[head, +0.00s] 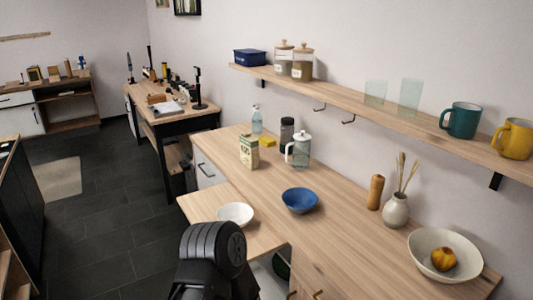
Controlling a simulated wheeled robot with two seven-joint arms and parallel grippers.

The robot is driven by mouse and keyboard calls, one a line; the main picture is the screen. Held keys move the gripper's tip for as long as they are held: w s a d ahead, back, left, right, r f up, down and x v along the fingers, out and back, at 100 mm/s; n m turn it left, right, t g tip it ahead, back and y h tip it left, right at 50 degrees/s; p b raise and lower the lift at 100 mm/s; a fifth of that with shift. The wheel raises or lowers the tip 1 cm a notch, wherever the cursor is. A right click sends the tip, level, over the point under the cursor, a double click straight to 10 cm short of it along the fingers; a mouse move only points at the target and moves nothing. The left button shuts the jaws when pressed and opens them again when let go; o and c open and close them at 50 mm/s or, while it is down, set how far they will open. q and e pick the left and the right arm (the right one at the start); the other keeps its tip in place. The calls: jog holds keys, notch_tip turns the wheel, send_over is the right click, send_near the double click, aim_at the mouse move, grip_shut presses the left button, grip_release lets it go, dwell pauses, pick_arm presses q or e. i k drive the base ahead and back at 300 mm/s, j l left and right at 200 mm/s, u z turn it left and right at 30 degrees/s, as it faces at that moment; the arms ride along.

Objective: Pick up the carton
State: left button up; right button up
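The carton (249,151) stands upright on the wooden counter (345,237), near its left end. It is cream and green with printing on its front. A yellow block sits behind it and a glass press stands to its right. A dark arm link of mine shows at the bottom centre, below the white bowl and well apart from the carton. Neither gripper's fingers can be made out in the head view.
A blue bowl (300,200) is in front of the carton, and a white bowl (235,214) sits on a lower wooden surface. Close to the carton are the yellow block (267,141), glass press (299,150), dark bottle (287,134) and soap bottle (257,120). A shelf (350,100) runs above.

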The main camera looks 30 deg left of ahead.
aim_at(249, 145)
jog(key=j+z, duration=0.4)
jog(key=j, duration=0.15)
jog(key=j+z, duration=0.35)
jog(key=j, duration=0.75)
jog(key=k+j+z, duration=0.1)
jog(key=j, duration=0.4)
jog(key=k+j, duration=0.1)
jog(key=j, duration=0.9)
jog(key=k+j+z, duration=0.1)
jog(key=j, duration=0.4)
jog(key=k+j, duration=0.1)
jog(key=j, duration=0.4)
jog(key=k+j+z, duration=0.1)
jog(key=j, duration=0.4)
